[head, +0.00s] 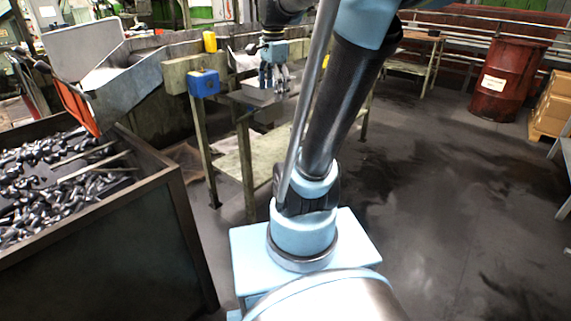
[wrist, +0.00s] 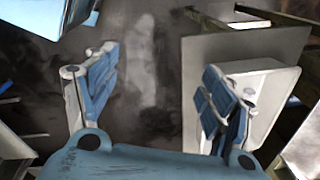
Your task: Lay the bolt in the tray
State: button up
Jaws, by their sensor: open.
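My gripper (head: 273,84) hangs pointing down over the bench at the middle back of the head view. In the wrist view its two blue and grey fingers stand wide apart, with nothing between them (wrist: 158,75). A shallow grey tray (head: 259,97) lies on the bench just below the fingers. A pale tray-like shape (wrist: 268,105) shows behind the right finger in the wrist view, on a grey plate (wrist: 205,55). I cannot make out a separate bolt in either view.
A large dark bin (head: 120,225) full of dark metal parts stands at the left, under a metal chute (head: 135,85). A blue box (head: 204,83) sits on the bench frame. A red drum (head: 505,80) stands at the back right. The floor at the right is open.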

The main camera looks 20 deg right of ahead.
jog(key=s+f+n+t, duration=0.1)
jog(key=s+f+n, duration=1.3)
jog(key=s+f, duration=0.2)
notch_tip(320, 180, down, 3)
jog(key=shift+s+r+n, duration=0.1)
jog(key=shift+s+n, duration=0.05)
jog(key=shift+n, duration=0.25)
jog(key=shift+w+d+f, duration=0.1)
jog(key=shift+w+f, duration=0.1)
jog(key=shift+w, duration=0.3)
